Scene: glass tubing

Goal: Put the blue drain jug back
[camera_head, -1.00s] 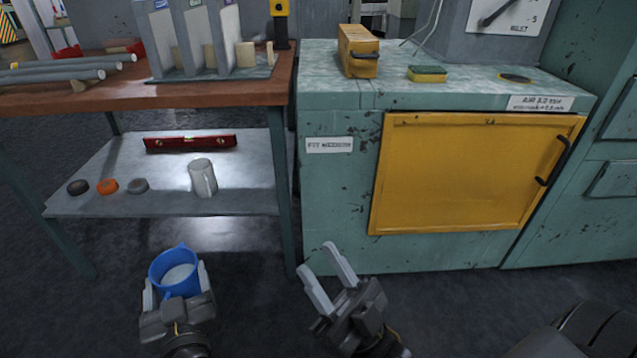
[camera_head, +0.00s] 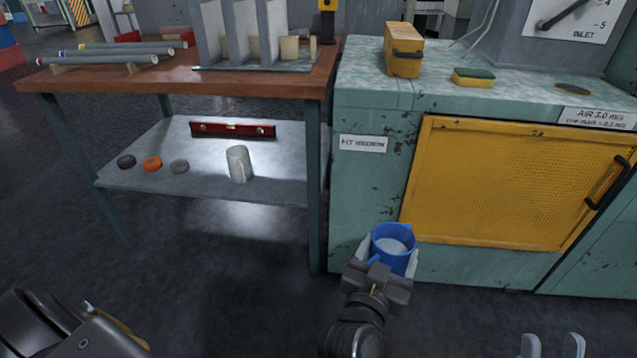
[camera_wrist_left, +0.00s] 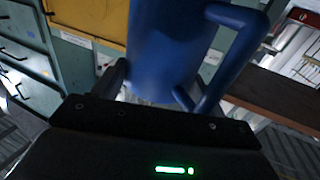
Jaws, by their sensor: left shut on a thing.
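The blue jug (camera_head: 392,262) is held upright in my left gripper (camera_head: 385,268), low in front of the teal cabinet's left part. Its inside looks pale; I cannot tell whether that is liquid. In the left wrist view the jug (camera_wrist_left: 165,50) fills the upper middle between the fingers, its handle (camera_wrist_left: 243,50) to the right. My left gripper is shut on it. My right gripper (camera_head: 552,345) shows only its two fingertips at the bottom right edge; they are apart with nothing between them.
The teal cabinet (camera_head: 365,205) has a yellow mesh door (camera_head: 510,185); a yellow block (camera_head: 404,55) and sponge (camera_head: 473,76) are on top. The workbench (camera_head: 130,75) has a lower shelf (camera_head: 210,182) with a red level (camera_head: 232,129), pale cylinder (camera_head: 239,164) and several small rings. Shelf space is free.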

